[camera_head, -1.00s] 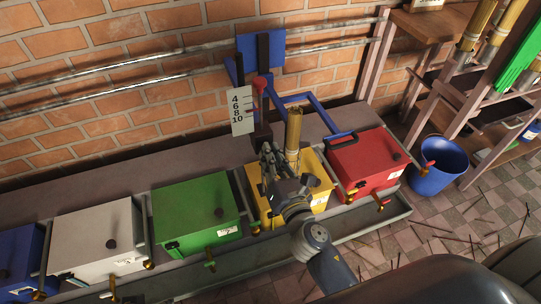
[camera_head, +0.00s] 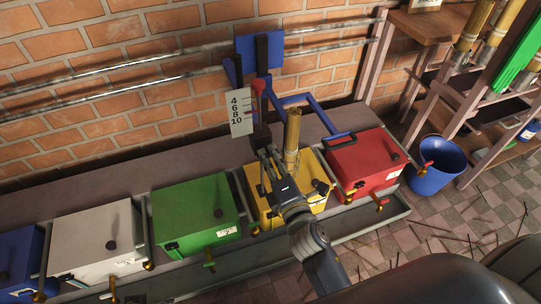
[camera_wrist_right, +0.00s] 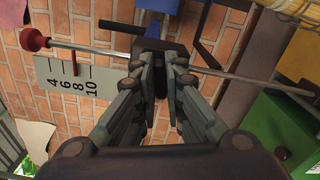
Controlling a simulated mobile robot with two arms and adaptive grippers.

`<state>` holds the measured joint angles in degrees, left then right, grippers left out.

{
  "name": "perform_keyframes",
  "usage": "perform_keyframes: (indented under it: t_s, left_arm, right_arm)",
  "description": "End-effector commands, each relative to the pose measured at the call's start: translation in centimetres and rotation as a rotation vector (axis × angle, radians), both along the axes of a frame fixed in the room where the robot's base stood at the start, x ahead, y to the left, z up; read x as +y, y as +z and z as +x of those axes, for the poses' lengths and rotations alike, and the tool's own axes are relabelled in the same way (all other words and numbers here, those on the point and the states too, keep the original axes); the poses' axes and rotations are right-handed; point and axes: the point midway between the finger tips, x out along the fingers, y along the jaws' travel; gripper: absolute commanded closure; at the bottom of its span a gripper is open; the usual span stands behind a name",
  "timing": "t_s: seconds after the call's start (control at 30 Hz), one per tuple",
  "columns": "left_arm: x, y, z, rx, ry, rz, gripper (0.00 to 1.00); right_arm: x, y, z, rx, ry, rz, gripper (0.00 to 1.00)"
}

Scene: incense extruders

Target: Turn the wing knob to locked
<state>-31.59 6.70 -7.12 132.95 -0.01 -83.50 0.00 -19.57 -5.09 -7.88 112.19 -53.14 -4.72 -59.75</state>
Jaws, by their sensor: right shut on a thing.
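My right gripper (camera_head: 266,155) reaches up over the yellow box toward the dark upright below the number plate. In the right wrist view its two fingers (camera_wrist_right: 158,85) are close together on a small dark part in front of a black block (camera_wrist_right: 165,58). I take this part to be the wing knob; the fingers hide most of it, so I cannot tell its angle. My left gripper is not in view.
A bamboo tube (camera_head: 292,135) stands on the yellow box (camera_head: 315,170), close beside my right gripper. A green box (camera_head: 190,210) and a red box (camera_head: 365,160) flank it. A blue bucket (camera_head: 437,170) stands at the right.

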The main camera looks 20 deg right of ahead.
Motion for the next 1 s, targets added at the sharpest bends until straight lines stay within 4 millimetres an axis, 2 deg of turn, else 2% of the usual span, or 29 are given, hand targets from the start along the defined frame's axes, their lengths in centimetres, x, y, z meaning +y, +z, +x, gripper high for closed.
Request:
perform_keyframes:
  t_s: [0.1,0.4,1.0]
  left_arm:
    - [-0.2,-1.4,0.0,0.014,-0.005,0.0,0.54]
    - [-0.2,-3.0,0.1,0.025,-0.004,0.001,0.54]
    - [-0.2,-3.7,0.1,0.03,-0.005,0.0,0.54]
  right_arm:
    - [-0.1,0.0,0.0,0.004,-0.002,0.088,1.0]
    - [-0.1,0.0,0.0,0.009,-0.001,0.235,1.0]
    - [-0.1,-0.1,0.0,0.011,-0.001,0.287,1.0]
